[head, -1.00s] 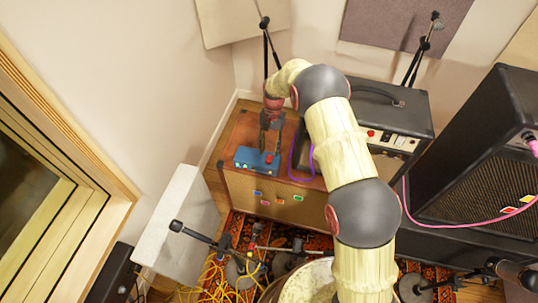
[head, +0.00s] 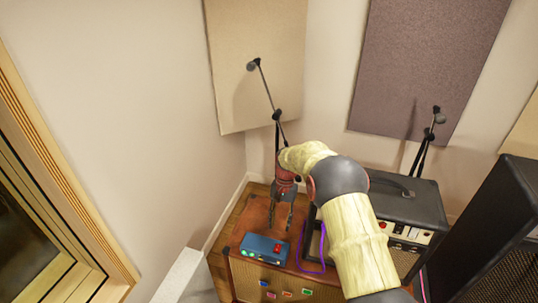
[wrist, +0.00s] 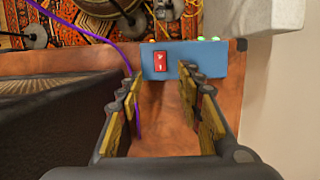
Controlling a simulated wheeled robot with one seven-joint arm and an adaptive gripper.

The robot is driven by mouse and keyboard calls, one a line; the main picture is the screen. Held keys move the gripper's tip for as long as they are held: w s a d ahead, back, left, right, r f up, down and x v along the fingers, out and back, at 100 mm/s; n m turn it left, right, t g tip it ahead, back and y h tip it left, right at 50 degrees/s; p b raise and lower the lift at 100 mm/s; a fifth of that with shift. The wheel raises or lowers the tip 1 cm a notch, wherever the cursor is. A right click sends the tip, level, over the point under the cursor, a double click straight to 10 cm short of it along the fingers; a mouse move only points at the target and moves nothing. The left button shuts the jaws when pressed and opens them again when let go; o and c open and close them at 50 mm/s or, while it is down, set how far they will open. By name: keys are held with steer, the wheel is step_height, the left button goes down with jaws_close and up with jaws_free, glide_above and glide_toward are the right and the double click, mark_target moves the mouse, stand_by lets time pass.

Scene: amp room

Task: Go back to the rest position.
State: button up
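My gripper (head: 281,216) is in the head view above the top of a brown wooden cabinet (head: 232,217), behind a blue box. In the wrist view my gripper (wrist: 162,107) has its two fingers spread apart with nothing between them. The blue box (head: 263,249) has a red switch and green lights and sits at the cabinet's front edge. The box also shows in the wrist view (wrist: 191,62), just beyond the fingertips and apart from them. My arm hides part of the black amplifier on the right.
The black amplifier (head: 408,206) stands on the right of the cabinet. A purple cable (head: 311,268) hangs beside the box. A microphone stand (head: 268,92) rises behind my gripper. A large black speaker (head: 497,240) is at far right. A white panel (head: 178,275) stands left of the cabinet.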

steer(key=s+d+r+n+t, duration=0.1)
steer(key=s+d+r, duration=0.1)
steer(key=s+r, duration=0.5)
steer(key=s+d+r+t, duration=0.2)
steer(key=r, duration=0.9)
steer(key=s+d+r+n+t, duration=0.1)
steer(key=s+d+r, duration=0.1)
steer(key=s+r, duration=0.5)
steer(key=s+d+r+n+t, duration=0.1)
steer(key=s+r+t, duration=0.1)
steer(key=s, duration=0.8)
steer(key=s+d+r+n+t+h, duration=0.1)
steer(key=s+r, duration=0.3)
steer(key=s, duration=0.7)
steer(key=shift+s+d+r+t, duration=0.15)
steer(key=shift+d+r+t, duration=0.1)
steer(key=shift+d+t, duration=0.5)
steer(key=shift+c, duration=0.8)
steer(key=shift+d, duration=0.15)
